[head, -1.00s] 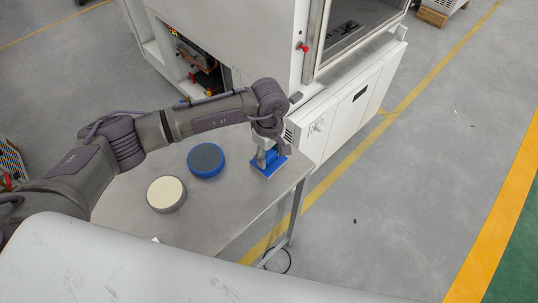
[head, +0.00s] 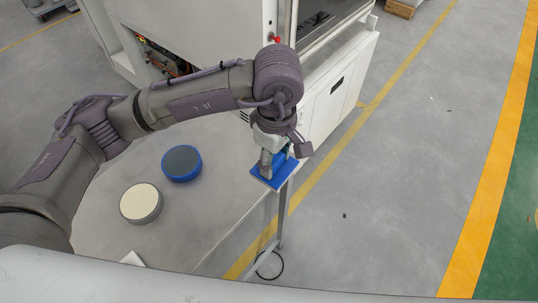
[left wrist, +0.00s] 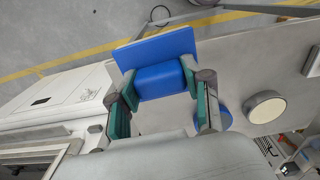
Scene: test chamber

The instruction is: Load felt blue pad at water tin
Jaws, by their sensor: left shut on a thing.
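A blue pad (head: 281,177) with a flat rectangular plate and a raised blue block (left wrist: 160,80) is in my left gripper (head: 273,163). The fingers of that gripper, also in the left wrist view (left wrist: 160,86), are shut on the block from both sides. In the head view the pad overlaps the right corner of the grey table; it looks raised. Two round tins stand on the table to its left: a blue one with a dark grey top (head: 182,162) and a grey one with a cream top (head: 140,202). No label tells which holds water. My right gripper is not visible.
The grey table (head: 205,222) is bare between the tins and its right edge. A white machine cabinet (head: 325,105) stands close behind it. Open floor (head: 375,215) with yellow lines lies to the right. A white corner piece (head: 132,259) shows at the table's near side.

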